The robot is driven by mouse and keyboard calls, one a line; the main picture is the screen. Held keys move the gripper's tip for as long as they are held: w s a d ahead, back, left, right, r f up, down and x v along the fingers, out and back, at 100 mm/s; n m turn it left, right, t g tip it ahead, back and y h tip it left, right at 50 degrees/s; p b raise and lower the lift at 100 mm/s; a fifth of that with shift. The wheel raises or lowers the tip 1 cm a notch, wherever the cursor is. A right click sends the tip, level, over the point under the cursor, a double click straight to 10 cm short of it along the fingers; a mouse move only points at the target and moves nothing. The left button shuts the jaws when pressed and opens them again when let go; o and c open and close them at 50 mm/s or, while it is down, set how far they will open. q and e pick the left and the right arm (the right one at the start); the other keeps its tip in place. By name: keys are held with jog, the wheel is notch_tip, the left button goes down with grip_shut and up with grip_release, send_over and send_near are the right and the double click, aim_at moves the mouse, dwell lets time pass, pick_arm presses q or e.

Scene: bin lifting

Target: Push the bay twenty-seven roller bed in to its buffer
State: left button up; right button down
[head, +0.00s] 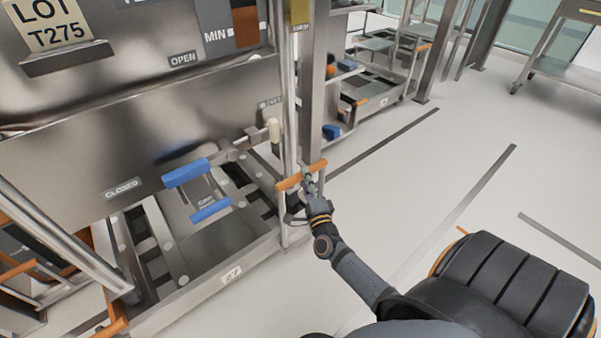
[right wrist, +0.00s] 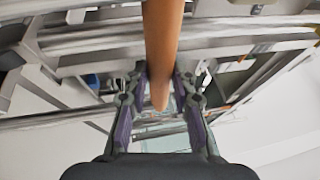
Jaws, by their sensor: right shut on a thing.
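The bay twenty-seven roller bed (head: 200,291) is a low grey metal frame with rollers and a "27" plate (head: 231,274) on its front rail. It sits under a large steel bin. Its right orange handle (head: 287,183) stands on an upright at the front right corner. My right gripper (head: 308,182) is shut on this handle. In the right wrist view the orange handle (right wrist: 162,45) runs between the two fingers. Another orange handle (head: 112,328) shows at the lower left, with no gripper on it. My left gripper is out of view.
The bin (head: 150,130) overhead has a blue-gripped lever (head: 187,173) and labels "OPEN" and "CLOSED". A blue pedal (head: 210,209) is on the bed. A steel post (head: 314,90) stands just behind the held handle. Other roller frames stand beyond.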

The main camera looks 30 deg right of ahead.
jog(key=shift+w+d+r, duration=0.1)
jog(key=shift+d+r, duration=0.1)
jog(key=shift+r, duration=0.15)
jog(key=c, duration=1.4)
grip_release()
jog(key=shift+w, duration=0.15)
jog(key=shift+c, duration=0.2)
jog(key=o, duration=0.3)
jog(key=shift+w+a+f, duration=0.15)
jog(key=shift+o, duration=0.2)
jog(key=v, duration=1.2)
